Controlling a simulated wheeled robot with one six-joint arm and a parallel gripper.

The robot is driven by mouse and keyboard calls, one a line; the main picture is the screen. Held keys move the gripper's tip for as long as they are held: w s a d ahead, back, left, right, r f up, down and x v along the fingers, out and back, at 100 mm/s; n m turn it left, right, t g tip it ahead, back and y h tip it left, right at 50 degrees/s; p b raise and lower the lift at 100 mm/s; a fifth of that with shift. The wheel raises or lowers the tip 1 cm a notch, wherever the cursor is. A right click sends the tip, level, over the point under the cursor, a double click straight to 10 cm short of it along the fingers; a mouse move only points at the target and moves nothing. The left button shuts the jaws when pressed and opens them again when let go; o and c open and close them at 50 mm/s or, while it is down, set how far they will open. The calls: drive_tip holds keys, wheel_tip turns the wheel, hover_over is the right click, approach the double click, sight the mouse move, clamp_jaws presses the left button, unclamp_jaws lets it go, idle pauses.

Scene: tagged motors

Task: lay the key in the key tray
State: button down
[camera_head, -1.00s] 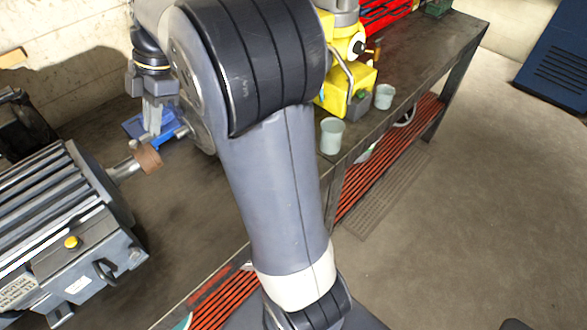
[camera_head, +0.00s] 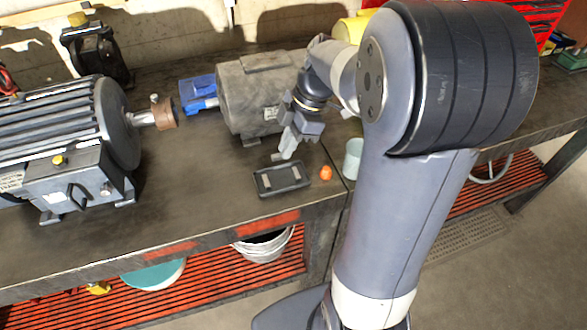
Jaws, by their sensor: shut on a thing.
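The key tray (camera_head: 282,190) is a small dark rectangular tray with a raised rim and two light strips inside. It lies on the workbench near its front edge. My gripper (camera_head: 286,155) points down just above and behind the tray's far edge, clear of its middle. The gripper is shut on the key, which is too small and too covered by the fingers to make out clearly.
A small orange object (camera_head: 326,173) stands right of the tray, and a pale cup (camera_head: 353,158) beyond it. A grey motor (camera_head: 262,95) is behind my gripper. A larger finned motor (camera_head: 62,125) stands at left. Bench between is clear.

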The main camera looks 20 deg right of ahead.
wheel_tip(320, 180, down, 7)
drive_tip(key=shift+r, duration=0.15)
idle(0.4)
drive_tip(key=shift+f+b, duration=0.35)
drive_tip(key=shift+f, duration=0.05)
drive_tip(key=shift+f, duration=0.2)
drive_tip(key=c, duration=1.5)
unclamp_jaws()
drive_tip(key=shift+r, duration=0.1)
